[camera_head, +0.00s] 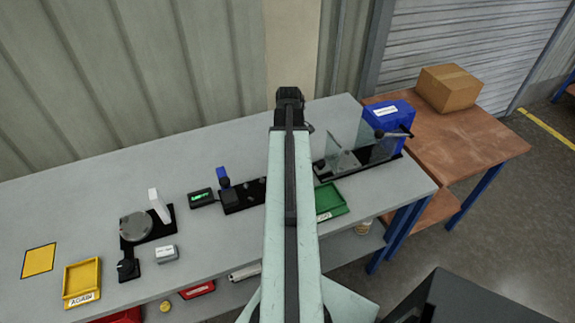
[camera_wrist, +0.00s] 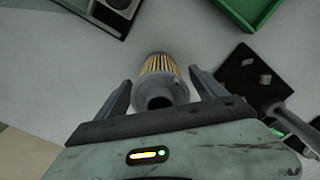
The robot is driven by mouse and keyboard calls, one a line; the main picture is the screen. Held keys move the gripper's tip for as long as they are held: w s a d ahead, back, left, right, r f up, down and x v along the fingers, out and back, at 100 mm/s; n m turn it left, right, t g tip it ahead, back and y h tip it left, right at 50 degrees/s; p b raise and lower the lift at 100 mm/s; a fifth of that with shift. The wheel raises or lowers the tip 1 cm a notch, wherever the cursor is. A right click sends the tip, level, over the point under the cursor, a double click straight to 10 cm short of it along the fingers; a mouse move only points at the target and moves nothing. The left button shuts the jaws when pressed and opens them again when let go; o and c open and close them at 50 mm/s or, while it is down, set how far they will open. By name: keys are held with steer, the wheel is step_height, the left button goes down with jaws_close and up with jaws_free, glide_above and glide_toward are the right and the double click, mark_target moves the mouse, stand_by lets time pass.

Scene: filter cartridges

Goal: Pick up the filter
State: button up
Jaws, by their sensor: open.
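The filter (camera_wrist: 160,80) shows in the wrist view as a short cylinder with yellow pleats and a dark round opening in its grey end cap. It lies on the grey table top. My gripper (camera_wrist: 158,84) is open, with one finger on each side of the filter. Gaps show between the fingers and the filter, and I cannot tell how high the fingers are above the table. In the head view my arm covers the middle of the table, and the filter is hidden there.
A green tray (camera_head: 330,201) stands right of my arm, beside a fixture with clear panels (camera_head: 347,150). Left of my arm are a black fixture (camera_head: 243,195), a round-plate device (camera_head: 137,227) and a yellow tray (camera_head: 83,281).

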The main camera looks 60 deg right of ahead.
steer(key=shift+f, duration=0.75)
steer(key=shift+r, duration=0.2)
steer(key=c, duration=1.4)
steer(key=shift+r, duration=0.1)
steer(key=shift+c, duration=0.2)
